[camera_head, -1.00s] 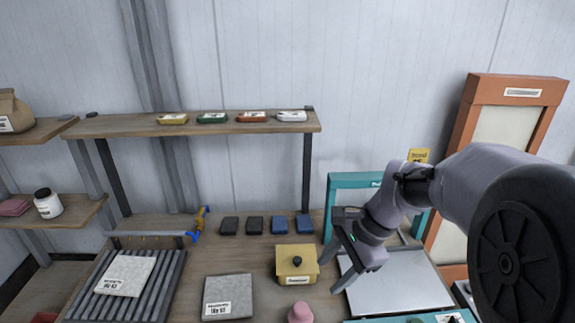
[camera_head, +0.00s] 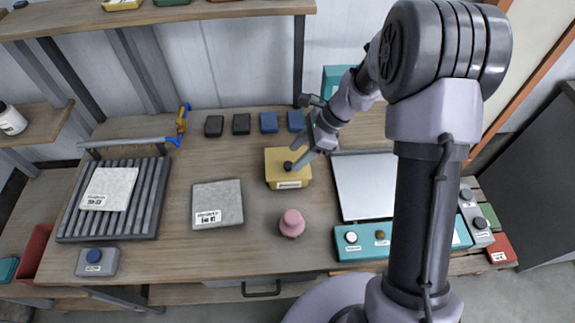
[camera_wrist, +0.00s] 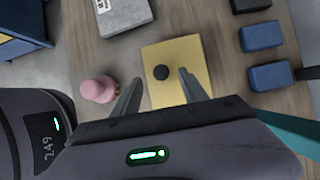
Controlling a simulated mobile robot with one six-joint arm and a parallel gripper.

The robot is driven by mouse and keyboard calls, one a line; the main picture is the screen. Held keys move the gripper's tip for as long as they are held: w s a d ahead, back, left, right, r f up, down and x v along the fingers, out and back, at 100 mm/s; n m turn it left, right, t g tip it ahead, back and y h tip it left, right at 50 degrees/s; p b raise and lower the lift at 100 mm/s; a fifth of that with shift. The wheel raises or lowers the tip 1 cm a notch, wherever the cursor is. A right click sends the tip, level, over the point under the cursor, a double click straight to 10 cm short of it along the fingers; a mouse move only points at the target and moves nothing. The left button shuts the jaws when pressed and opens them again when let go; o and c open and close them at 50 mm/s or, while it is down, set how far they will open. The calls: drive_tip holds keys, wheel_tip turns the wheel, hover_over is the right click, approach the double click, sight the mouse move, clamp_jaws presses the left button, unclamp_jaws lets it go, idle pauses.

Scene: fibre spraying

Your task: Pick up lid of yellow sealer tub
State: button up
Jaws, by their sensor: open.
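The yellow sealer tub (camera_head: 289,180) stands on the workbench in the head view, with a label on its front. My gripper (camera_head: 291,159) is open and reaches over the tub from the upper right. Contact cannot be told.
A pink knobbed object (camera_head: 292,223) stands just in front of the tub. A grey labelled slab (camera_head: 217,203) lies to its left. Dark and blue blocks (camera_head: 269,122) line the back. A teal machine with a pale plate (camera_head: 366,186) stands to the right.

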sight(288, 165)
drive_tip(key=b+x, duration=0.1)
drive_tip(key=x, duration=0.3)
drive_tip(key=shift+w+f, duration=0.1)
drive_tip(key=shift+f, duration=0.2)
drive_tip(key=shift+r, duration=0.15)
drive_tip(key=shift+c, duration=0.2)
clamp_jaws()
drive_tip(key=shift+r, duration=0.1)
